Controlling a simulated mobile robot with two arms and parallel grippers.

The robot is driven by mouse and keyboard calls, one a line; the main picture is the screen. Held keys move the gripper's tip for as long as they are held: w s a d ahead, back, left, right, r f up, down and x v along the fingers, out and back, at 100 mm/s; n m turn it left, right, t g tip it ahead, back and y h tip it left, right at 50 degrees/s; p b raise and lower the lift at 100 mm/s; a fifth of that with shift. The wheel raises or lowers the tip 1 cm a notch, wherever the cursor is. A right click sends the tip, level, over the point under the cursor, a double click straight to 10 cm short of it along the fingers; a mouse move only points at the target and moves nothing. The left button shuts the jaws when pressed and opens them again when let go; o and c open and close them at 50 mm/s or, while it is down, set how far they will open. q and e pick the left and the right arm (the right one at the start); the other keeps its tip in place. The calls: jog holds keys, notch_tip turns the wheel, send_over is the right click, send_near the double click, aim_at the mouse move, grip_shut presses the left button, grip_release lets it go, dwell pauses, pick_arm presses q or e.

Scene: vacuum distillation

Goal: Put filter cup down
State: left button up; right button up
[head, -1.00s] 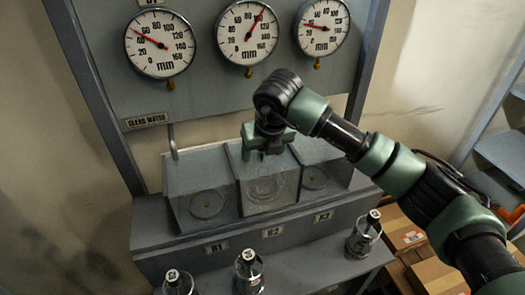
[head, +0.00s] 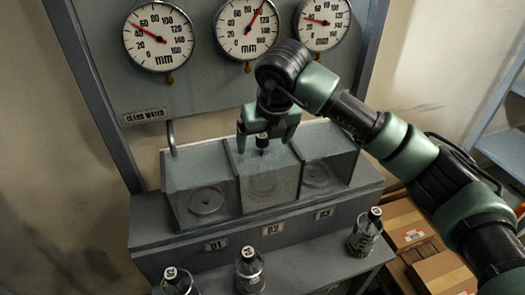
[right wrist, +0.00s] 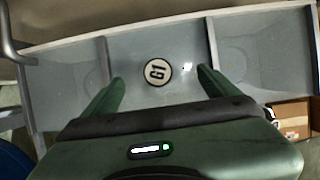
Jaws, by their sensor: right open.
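The filter cup shows its dark cap (head: 262,141) in the head view, above the middle compartment of the clear tank; its glass body (head: 264,182) is faint behind the clear wall. In the right wrist view the cap's white disc marked G1 (right wrist: 157,71) lies between and beyond my fingers, with a gap on each side. My right gripper (head: 267,143) is open over the middle compartment, its fingers either side of the cap; it also shows in the right wrist view (right wrist: 160,82). I cannot tell exactly how the cup's base rests. My left gripper is out of view.
The clear tank's left compartment (head: 207,200) and right compartment (head: 317,174) hold no cup. Three black-capped glass vessels (head: 176,281) (head: 249,270) (head: 365,233) stand on the lower shelf. Gauges (head: 159,37) hang on the panel behind. Cardboard boxes (head: 445,272) lie at lower right.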

jog(key=b+v, duration=0.1)
jog(key=v, duration=0.6)
jog(key=shift+r, duration=0.25)
jog(key=shift+s+d, duration=0.1)
jog(key=shift+s, duration=0.05)
